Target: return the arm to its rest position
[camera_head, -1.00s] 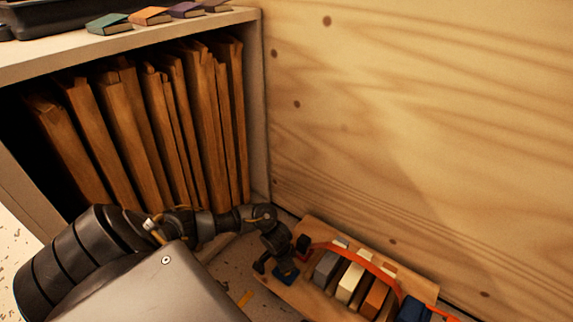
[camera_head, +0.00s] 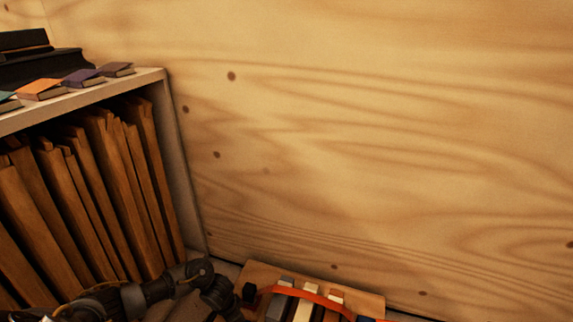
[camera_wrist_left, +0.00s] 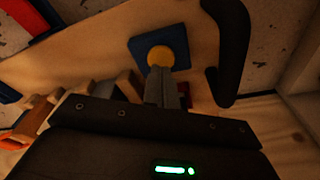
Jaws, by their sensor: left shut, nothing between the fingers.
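My left arm (camera_head: 150,292) comes in along the bottom left of the head view, beside the left end of a wooden rack. Its lower end is cut off by the frame, so the fingertips do not show there. In the left wrist view my left gripper (camera_wrist_left: 163,78) is shut with nothing between its fingers. Its tips appear in front of a yellow disc (camera_wrist_left: 160,55) on a blue square (camera_wrist_left: 143,44); I cannot tell whether they touch. My right gripper is not in view.
The wooden rack (camera_head: 262,272) holds several blocks under a red-orange strap (camera_head: 312,297). A shelf (camera_head: 150,80) of upright brown folders (camera_head: 108,160) stands left, with small books (camera_head: 82,78) on top. A plywood wall (camera_head: 380,130) closes the back. A black handle (camera_wrist_left: 232,50) is close beside my left gripper.

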